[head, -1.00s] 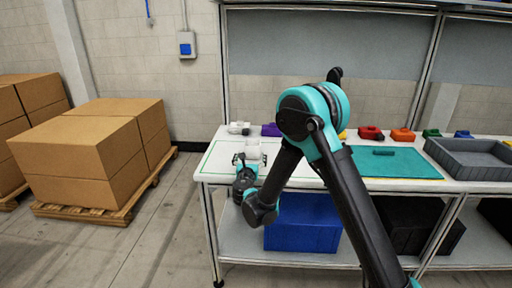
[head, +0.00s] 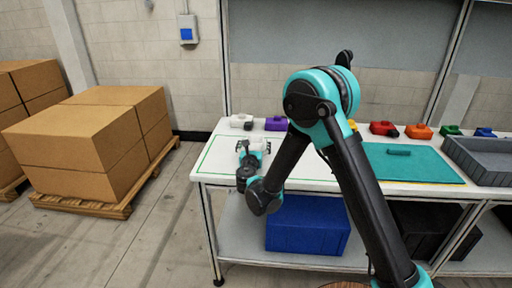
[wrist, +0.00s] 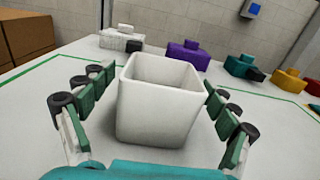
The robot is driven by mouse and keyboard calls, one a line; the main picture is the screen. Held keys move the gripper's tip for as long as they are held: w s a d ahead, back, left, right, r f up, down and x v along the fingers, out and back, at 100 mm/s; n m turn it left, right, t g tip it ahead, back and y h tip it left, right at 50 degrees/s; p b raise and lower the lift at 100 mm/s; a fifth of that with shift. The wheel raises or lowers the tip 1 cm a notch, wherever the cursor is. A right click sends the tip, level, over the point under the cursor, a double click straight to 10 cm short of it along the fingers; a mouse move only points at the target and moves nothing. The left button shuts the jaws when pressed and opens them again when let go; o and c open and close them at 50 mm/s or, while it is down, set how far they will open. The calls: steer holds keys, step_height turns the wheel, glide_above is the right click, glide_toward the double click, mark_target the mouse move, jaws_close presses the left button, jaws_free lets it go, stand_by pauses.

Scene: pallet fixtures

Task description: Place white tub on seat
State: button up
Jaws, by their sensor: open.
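The white tub (wrist: 155,105) stands upright and open-topped on the white bench top, and it looks empty in the wrist view. My gripper (wrist: 160,88) is open, with one green-padded finger on each side of the tub; I cannot tell whether either touches it. In the head view my gripper (head: 253,147) is low over the left part of the bench, and the tub can hardly be made out there. A white fixture (wrist: 122,40), perhaps the seat, stands beyond the tub, slightly left; it also shows in the head view (head: 240,121).
A purple fixture (head: 277,123) and several other coloured fixtures line the back of the bench. A teal mat (head: 430,168) and a grey tray (head: 485,160) lie to the right. Boxes on a pallet (head: 85,205) stand left of the bench.

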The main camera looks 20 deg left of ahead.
steer(key=c, duration=1.4)
steer(key=shift+o, duration=0.2)
steer(key=shift+r, duration=0.15)
